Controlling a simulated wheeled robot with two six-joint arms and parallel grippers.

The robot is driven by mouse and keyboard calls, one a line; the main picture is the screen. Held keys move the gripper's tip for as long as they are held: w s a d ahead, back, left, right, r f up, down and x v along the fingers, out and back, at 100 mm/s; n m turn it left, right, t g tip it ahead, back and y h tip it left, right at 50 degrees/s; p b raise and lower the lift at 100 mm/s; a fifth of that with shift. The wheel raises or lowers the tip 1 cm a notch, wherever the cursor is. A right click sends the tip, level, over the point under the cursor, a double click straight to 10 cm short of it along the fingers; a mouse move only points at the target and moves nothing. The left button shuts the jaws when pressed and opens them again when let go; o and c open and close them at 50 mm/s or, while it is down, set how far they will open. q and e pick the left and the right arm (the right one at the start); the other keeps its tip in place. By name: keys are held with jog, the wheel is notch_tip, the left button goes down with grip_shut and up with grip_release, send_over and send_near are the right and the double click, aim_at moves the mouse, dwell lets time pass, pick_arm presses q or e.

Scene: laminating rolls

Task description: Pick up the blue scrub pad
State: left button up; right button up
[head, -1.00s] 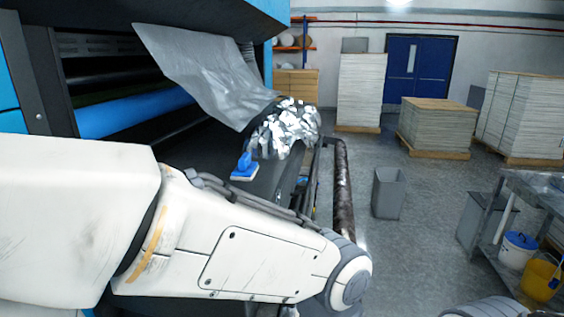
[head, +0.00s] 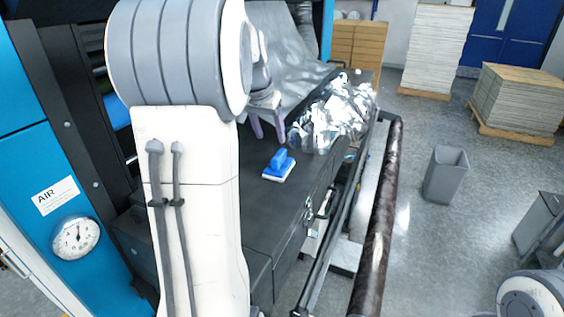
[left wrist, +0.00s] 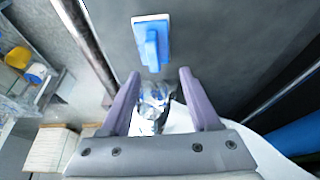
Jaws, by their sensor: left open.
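The blue scrub pad (head: 279,166) has a blue handle and a white base. It lies on the dark flat top of the machine (head: 262,215). In the left wrist view the pad (left wrist: 151,43) lies beyond the fingertips, near the top middle. My left gripper (head: 267,128) is open above the machine top, just behind the pad in the head view. In the left wrist view the two purple fingers of the left gripper (left wrist: 158,85) are spread with no object held between them. My right gripper is not in view.
A crumpled heap of silvery film (head: 335,113) lies behind and right of the pad. A grey sheet (head: 290,60) hangs at the back. A dark roller (head: 380,215) runs along the machine's right side. A grey bin (head: 446,176) stands on the floor.

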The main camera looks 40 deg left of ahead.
aim_at(279, 154)
pick_arm(q)
jog(key=x, duration=0.1)
jog(key=b+x, duration=0.1)
jog(key=x, duration=0.1)
jog(key=b+x, duration=0.1)
jog(key=shift+w+d+f, duration=0.25)
jog(key=shift+d+f, duration=0.05)
jog(key=shift+f, duration=0.05)
jog(key=b+x, duration=0.1)
jog(key=x, duration=0.1)
jog(key=b+x, duration=0.2)
jog(key=shift+d+f, duration=0.2)
jog(key=shift+f, duration=0.05)
jog(key=shift+w+a+f, duration=0.1)
grip_shut()
